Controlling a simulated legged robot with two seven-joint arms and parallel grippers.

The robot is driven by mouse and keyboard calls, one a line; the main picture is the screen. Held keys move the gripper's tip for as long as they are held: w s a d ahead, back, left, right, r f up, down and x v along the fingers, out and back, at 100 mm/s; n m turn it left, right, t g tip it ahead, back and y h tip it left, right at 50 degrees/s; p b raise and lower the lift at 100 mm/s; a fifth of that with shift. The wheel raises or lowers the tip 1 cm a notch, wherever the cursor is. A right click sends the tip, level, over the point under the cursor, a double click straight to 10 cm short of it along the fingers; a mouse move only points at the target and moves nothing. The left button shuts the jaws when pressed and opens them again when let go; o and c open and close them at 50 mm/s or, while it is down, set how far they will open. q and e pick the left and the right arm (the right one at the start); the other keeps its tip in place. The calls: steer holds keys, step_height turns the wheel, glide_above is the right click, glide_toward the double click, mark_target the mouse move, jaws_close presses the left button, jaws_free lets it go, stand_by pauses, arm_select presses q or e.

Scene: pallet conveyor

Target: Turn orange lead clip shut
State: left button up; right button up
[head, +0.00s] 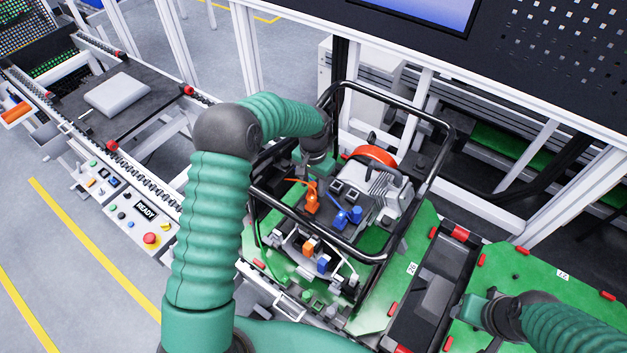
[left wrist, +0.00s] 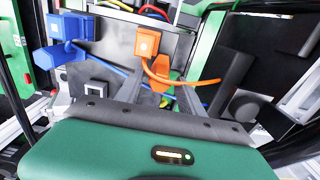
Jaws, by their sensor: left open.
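The orange lead clip (head: 312,200) is on the machine inside the black tube frame, beside a similar blue clip (head: 347,215). In the left wrist view the orange clip (left wrist: 164,70) has a square block at its top, a lower tab and a thin curved orange lead to the right. The blue clip (left wrist: 66,50) is to its left. My left gripper (head: 310,168) is above and behind the clips. Its two grey fingers (left wrist: 160,90) are apart, with the orange clip's lower part ahead between them. Contact cannot be told. My right gripper (head: 472,311) is at the lower right, its fingers unclear.
The black tube frame (head: 437,170) surrounds the machine. A green pallet (head: 420,240) lies under it. An orange-red round part (head: 375,157) sits behind the clips. A button panel (head: 135,212) reading READY stands left.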

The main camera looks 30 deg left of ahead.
arm_select(q)
steer(key=shift+w+f, duration=0.1)
steer(key=shift+f, duration=0.15)
steer(key=shift+r, duration=0.15)
steer(key=c, duration=0.4)
jaws_close()
